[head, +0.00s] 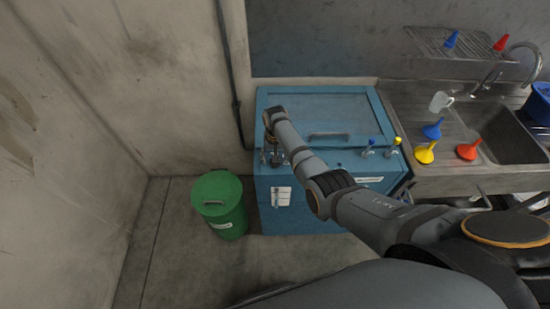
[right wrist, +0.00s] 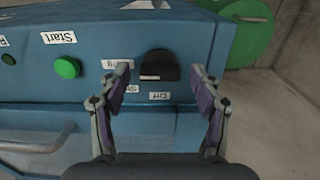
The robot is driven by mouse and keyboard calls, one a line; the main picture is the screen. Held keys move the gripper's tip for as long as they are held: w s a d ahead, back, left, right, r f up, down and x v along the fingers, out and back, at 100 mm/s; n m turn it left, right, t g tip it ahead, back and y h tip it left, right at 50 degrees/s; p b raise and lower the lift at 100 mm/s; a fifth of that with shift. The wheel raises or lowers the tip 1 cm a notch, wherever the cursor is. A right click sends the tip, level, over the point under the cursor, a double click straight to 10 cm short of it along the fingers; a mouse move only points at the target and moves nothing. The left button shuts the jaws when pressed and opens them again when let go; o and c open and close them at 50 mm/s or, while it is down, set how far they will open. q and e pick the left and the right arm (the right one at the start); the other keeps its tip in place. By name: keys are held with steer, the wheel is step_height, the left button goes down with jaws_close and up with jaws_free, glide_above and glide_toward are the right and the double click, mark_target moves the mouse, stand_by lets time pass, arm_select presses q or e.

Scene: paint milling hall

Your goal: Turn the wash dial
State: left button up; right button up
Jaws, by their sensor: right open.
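The wash dial is a black knob (right wrist: 158,65) with a pale mark on its face, on the blue machine's panel in the right wrist view. My right gripper (right wrist: 160,71) is open, with one finger on each side of the knob and a gap on both sides. I cannot tell how deep the fingers reach around it. In the head view my right gripper (head: 272,157) is over the front left of the blue machine (head: 262,190), and the knob is hidden there. My left gripper is not in view.
A green bin (head: 218,203) stands left of the machine. A sink counter (head: 425,180) with colored funnels is at right. The machine's lid handle (head: 330,135) is close to my arm.

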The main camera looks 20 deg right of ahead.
steer(key=shift+r, duration=0.15)
step_height(320, 180, up, 12)
stand_by(0.3)
stand_by(0.4)
